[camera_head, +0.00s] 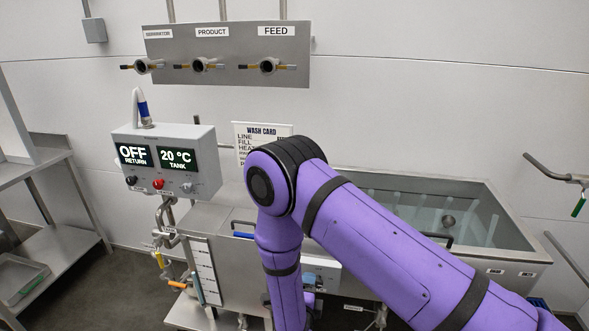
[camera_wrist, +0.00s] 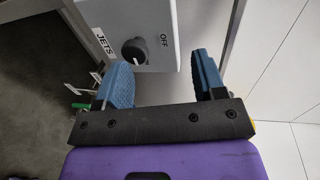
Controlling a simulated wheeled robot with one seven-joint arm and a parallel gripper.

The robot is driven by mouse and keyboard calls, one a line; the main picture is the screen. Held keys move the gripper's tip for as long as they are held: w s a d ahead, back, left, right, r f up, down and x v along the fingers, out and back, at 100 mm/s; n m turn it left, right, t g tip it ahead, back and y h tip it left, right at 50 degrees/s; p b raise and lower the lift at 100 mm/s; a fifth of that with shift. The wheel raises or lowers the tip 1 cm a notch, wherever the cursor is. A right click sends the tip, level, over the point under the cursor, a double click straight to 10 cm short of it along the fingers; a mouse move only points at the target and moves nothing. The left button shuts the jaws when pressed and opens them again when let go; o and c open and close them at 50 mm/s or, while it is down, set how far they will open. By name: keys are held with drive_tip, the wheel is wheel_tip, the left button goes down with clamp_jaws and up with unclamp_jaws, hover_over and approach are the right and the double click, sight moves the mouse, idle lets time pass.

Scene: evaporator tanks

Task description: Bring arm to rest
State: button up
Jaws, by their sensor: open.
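My purple arm crosses the right half of the head view, bent at a dark elbow joint, with its forearm pointing down in front of the tank. My gripper (camera_wrist: 163,84) shows in the wrist view with its two blue fingers wide apart and nothing between them. Beyond the fingers is a pale control box with a black knob (camera_wrist: 134,50), labelled JETS and OFF. The knob lies nearer the left finger; I cannot tell whether they touch. In the head view the gripper's fingers are not clearly seen behind the arm and tank front.
A steel tank (camera_head: 512,240) stands behind my arm. A control box (camera_head: 188,172) reading OFF and 20 °C stands left of it. Valves sit on a wall panel (camera_head: 226,80). A steel shelf (camera_head: 30,172) is at far left. Grey floor (camera_head: 127,290) is open between.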

drive_tip(key=w+d+r+n+g+y, duration=0.2)
drive_tip(key=w+r+n, duration=0.15)
drive_tip(key=r, duration=0.85)
drive_tip(key=w+d+r+n+g+y, duration=0.1)
drive_tip(key=w+r+n+g+y, duration=0.3)
drive_tip(key=r, duration=0.9)
drive_tip(key=s+d+r+n, duration=0.2)
drive_tip(key=s+d+r, duration=0.15)
drive_tip(key=r, duration=0.45)
drive_tip(key=s+d+r+n, duration=0.3)
drive_tip(key=d+r, duration=0.2)
drive_tip(key=r, duration=0.2)
drive_tip(key=s+d+r+n+g, duration=0.1)
drive_tip(key=s+d+r+n, duration=0.1)
drive_tip(key=s+d, duration=0.3)
drive_tip(key=s+d+r+n+g+h, duration=0.1)
drive_tip(key=s+d+r+n+g, duration=0.1)
drive_tip(key=s, duration=1)
drive_tip(key=s+d+r+n+g+h, duration=0.1)
drive_tip(key=s+d+r+n, duration=0.3)
drive_tip(key=s+d, duration=0.4)
drive_tip(key=shift+s+r, duration=0.5)
drive_tip(key=shift+s, duration=0.2)
